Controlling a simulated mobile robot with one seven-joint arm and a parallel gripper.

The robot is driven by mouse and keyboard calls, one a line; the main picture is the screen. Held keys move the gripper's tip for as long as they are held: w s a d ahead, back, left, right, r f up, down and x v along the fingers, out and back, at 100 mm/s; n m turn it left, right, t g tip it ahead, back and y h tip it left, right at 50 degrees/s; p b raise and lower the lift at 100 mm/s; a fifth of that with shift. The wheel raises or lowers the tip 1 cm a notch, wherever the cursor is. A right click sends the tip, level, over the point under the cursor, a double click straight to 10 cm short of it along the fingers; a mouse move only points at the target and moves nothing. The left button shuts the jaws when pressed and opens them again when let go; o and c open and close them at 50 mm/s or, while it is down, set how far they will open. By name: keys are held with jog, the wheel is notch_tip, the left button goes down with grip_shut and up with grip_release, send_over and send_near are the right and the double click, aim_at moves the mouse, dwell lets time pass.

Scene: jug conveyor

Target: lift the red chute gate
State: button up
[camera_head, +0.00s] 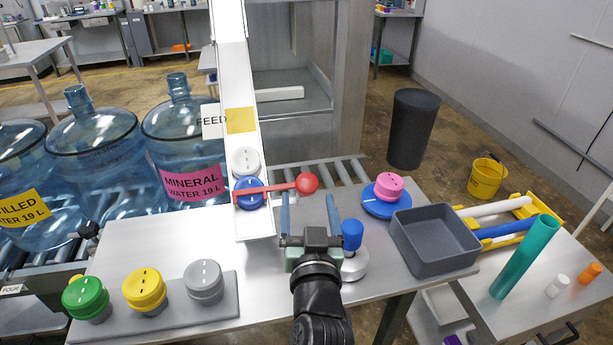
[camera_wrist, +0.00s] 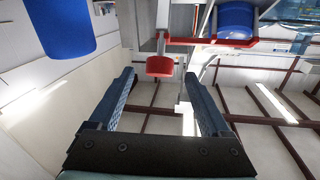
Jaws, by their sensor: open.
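The red chute gate (camera_head: 266,190) is a thin red bar across the lower part of the white chute (camera_head: 240,90), with a red ball knob (camera_head: 307,183) at its right end. A blue cap (camera_head: 247,197) and a grey cap (camera_head: 245,160) lie in the chute at the gate. My gripper (camera_head: 309,210) is open and empty, its fingers pointing toward the knob from the near side. In the wrist view the red knob (camera_wrist: 160,66) shows ahead of and between the open fingers (camera_wrist: 157,95), apart from them. The gate bar (camera_wrist: 210,41) runs to the right there.
A blue-handled stamp-like tool (camera_head: 352,235) stands close right of my gripper. A pink cap on a blue disc (camera_head: 378,203) and a grey bin (camera_head: 434,240) are farther right. A grey rack (camera_head: 225,308) with green, yellow and grey caps lies front left. Large water jugs (camera_head: 185,140) stand left.

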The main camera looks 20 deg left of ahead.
aim_at(307, 193)
jog(key=shift+p+x, duration=0.6)
jog(key=shift+x, duration=2.35)
grip_shut()
